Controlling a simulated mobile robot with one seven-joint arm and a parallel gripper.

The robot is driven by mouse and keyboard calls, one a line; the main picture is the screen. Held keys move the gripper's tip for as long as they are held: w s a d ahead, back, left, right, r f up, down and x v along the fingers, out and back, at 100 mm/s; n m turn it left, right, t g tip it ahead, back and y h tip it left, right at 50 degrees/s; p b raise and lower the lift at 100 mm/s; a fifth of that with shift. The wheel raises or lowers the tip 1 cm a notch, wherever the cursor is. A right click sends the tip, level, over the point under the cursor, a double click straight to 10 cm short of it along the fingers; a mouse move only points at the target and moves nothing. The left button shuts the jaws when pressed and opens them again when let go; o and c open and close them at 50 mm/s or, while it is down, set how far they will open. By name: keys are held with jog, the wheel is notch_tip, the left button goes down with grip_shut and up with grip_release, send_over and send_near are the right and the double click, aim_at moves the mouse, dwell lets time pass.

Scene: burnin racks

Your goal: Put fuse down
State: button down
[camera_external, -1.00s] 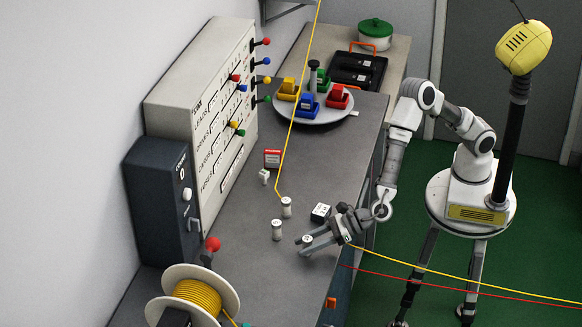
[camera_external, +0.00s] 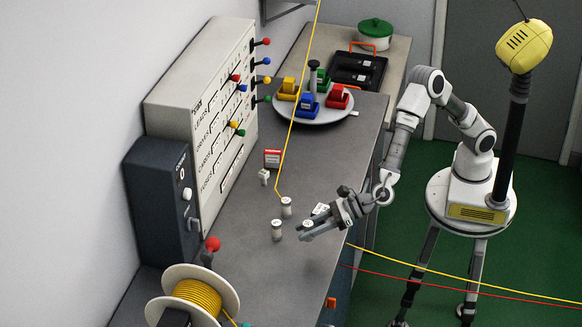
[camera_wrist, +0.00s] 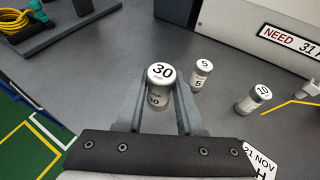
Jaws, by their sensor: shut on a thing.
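A white cylindrical fuse marked 30 (camera_wrist: 160,88) is upright between the fingers of my gripper (camera_wrist: 158,100) in the wrist view. In the external view, my gripper (camera_external: 305,231) is shut on this fuse (camera_external: 308,224) over the front right part of the grey bench (camera_external: 255,265). I cannot tell whether the fuse's base is clear of the bench. A fuse marked 5 (camera_wrist: 200,75) and a fuse marked 10 (camera_wrist: 254,98) stand just beyond to the right in the wrist view. They also show left of my gripper in the external view.
A date block (camera_wrist: 259,160) is close beside my gripper, partly hidden. A yellow cable spool (camera_external: 230,293) is at the front left. Clear bench lies between spool and fuses.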

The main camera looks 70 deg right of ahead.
jog(key=w+d+r, duration=0.4)
jog(key=d+r, duration=0.2)
jog(key=d, duration=0.4)
jog(key=w+d+m+g+h+p, duration=0.15)
jog(key=d+m+h+p, duration=0.25)
jog(key=d+m+h, duration=0.65)
jog(key=w+d+m+h+p, duration=0.3)
jog(key=d+h+p, duration=0.15)
jog(key=d, duration=1.15)
send_over(297, 190)
notch_tip(297, 190, down, 7)
jog(key=shift+r, duration=0.1)
jog(key=shift+f, duration=1.95)
jog(key=shift+f, duration=0.15)
jog(key=c, duration=0.5)
grip_release()
jog(key=shift+c, duration=0.2)
